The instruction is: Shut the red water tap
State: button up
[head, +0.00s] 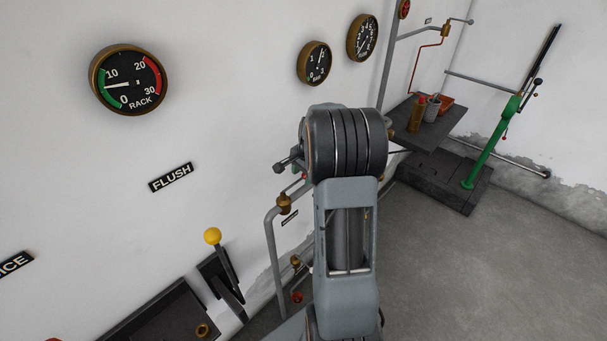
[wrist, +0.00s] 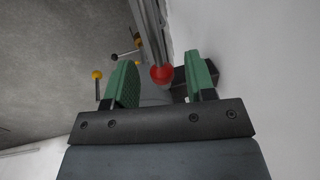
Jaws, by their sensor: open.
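In the wrist view a round red knob (wrist: 162,74) lies between the two green finger pads of my gripper (wrist: 158,80). I take it to be the red water tap's handle. My gripper is open, with a gap on both sides of the knob. In the head view a grey pipe with a brass valve body (head: 284,204) stands on the wall left of my arm. A small bit of red shows beside my arm just above that valve. My arm hides most of this spot and the gripper's fingers there.
A yellow-knobbed lever (head: 212,236) stands lower left, below the FLUSH plate (head: 170,177). A dark shelf (head: 428,118) with cans and a green hand lever (head: 490,150) are at the right. Floor (head: 450,270) is free at lower right. The wall is close beside my gripper.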

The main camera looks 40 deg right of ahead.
jog(key=shift+f, duration=0.35)
grip_shut()
dwell(0.3)
